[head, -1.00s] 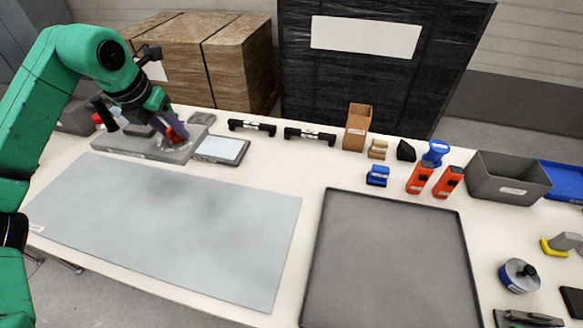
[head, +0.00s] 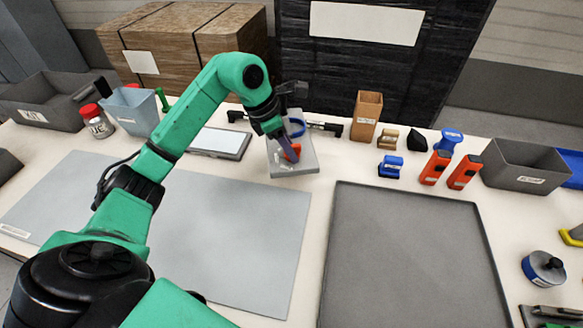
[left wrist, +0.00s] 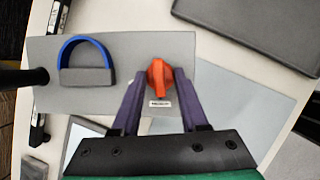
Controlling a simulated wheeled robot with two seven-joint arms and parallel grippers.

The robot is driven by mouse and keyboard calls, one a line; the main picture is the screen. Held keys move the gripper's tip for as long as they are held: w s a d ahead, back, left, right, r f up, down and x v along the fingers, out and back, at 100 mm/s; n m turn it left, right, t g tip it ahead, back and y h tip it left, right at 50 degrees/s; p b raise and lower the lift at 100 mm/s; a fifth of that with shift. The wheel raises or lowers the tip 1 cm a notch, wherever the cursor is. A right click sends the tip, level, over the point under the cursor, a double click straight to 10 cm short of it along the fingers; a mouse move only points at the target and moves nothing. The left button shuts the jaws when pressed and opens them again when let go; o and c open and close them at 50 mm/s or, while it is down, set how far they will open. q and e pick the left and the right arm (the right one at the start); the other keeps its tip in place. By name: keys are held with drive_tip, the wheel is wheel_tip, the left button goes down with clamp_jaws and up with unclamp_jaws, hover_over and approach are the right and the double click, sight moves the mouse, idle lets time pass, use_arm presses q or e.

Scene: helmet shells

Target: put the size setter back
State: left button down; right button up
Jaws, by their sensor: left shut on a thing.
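The size setter, a grey plate (head: 303,168) with an orange knob (head: 293,152) and a blue loop (head: 297,128), is at the back middle of the table. My left gripper (head: 285,147) is shut on it at the orange knob. In the left wrist view the fingers (left wrist: 158,90) stand on both sides of the knob (left wrist: 158,74). There the plate (left wrist: 120,98) stretches left, with the blue arch (left wrist: 86,52) and a black post (left wrist: 22,78) at its far end. I cannot tell how high the plate is above the table. My right gripper is not in view.
Black-ended bars (head: 325,127) lie behind the plate, partly hidden. A framed pale panel (head: 219,142) lies left of it. A grey mat (head: 225,225) and a dark tray (head: 410,245) fill the front. A brown box (head: 366,112) and red-orange tools (head: 435,168) stand right.

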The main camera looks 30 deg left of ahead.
use_arm(q)
wheel_tip(320, 180, down, 8)
drive_tip(key=shift+r+p, duration=0.15)
drive_tip(key=shift+p, duration=0.2)
drive_tip(key=shift+f+b, duration=0.4)
drive_tip(key=shift+f, duration=0.05)
drive_tip(key=shift+c, duration=2.1)
unclamp_jaws()
